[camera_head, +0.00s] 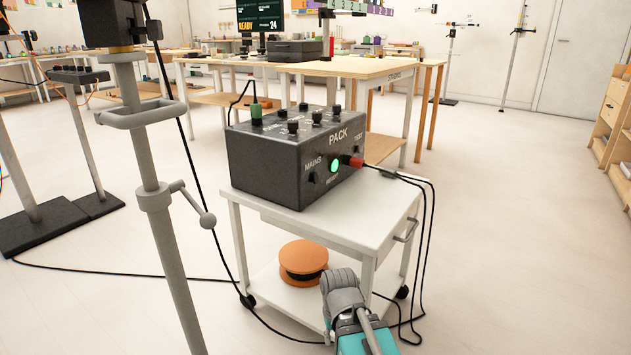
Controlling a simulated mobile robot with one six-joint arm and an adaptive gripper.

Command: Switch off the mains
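The black PACK box (275,170) stands on the white trolley (385,215) in the middle of the view. The word MAINS is on its front face, with a small dark control (312,178) just below; its position is too small to tell. A round green light (334,166) glows beside it. A red plug (355,162) with a black cable sits to the right of the light. Black knobs and a green plug (256,113) are on top. Part of my grey and teal arm shows at the bottom, in front of the trolley. No gripper fingers are visible.
A grey metal stand (165,235) rises in front, left of the trolley. Black cables hang beside the trolley and run over the floor. An orange spool (303,260) lies on the lower shelf. A wooden table (350,66) stands behind. Floor to the right is clear.

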